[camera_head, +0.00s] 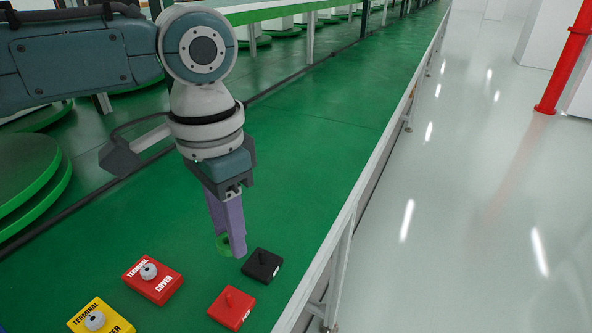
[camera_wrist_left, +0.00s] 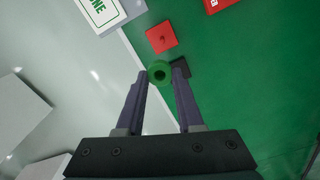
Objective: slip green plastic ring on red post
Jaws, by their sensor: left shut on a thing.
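The green plastic ring (camera_head: 222,243) is between the purple fingertips of my left gripper (camera_head: 232,248), which is shut on it. The ring also shows in the left wrist view (camera_wrist_left: 160,72), its hole facing the camera. The red post (camera_head: 229,297) stands upright on a square red base, in front of the gripper in the head view. It also shows in the left wrist view (camera_wrist_left: 162,39), apart from the ring. The post is bare. My right gripper is in neither view.
A black base with a post (camera_head: 262,265) stands just right of the gripper.

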